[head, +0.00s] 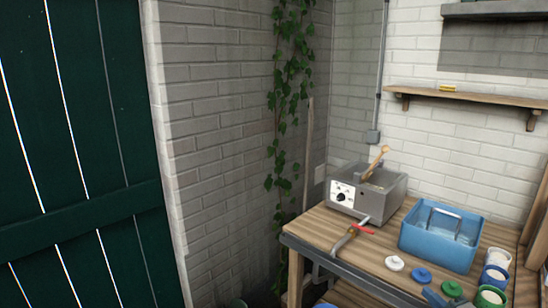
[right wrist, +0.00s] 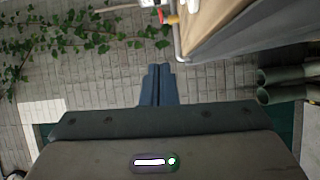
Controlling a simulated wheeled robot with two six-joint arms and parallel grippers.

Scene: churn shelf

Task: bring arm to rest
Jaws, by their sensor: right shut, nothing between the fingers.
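My right gripper (right wrist: 157,70) shows in the right wrist view. Its two blue-grey fingers are together, with nothing between them. They point out over open space, with a brick wall and ivy beyond. The side of the wooden workbench (right wrist: 225,30) is to the upper right of the fingers, apart from them. In the head view, a small blue-grey shape at the bottom edge, near the lids, may be part of this gripper; I cannot tell for sure. My left gripper is in neither view.
The workbench (head: 327,232) carries a grey machine (head: 380,193), a red-handled tool (head: 350,237), a blue bin (head: 438,243), a white lid (head: 394,263), a blue lid (head: 421,275) and several small tubs. A dark green door (head: 75,150) is at left. Boots (right wrist: 283,85) show at right in the wrist view.

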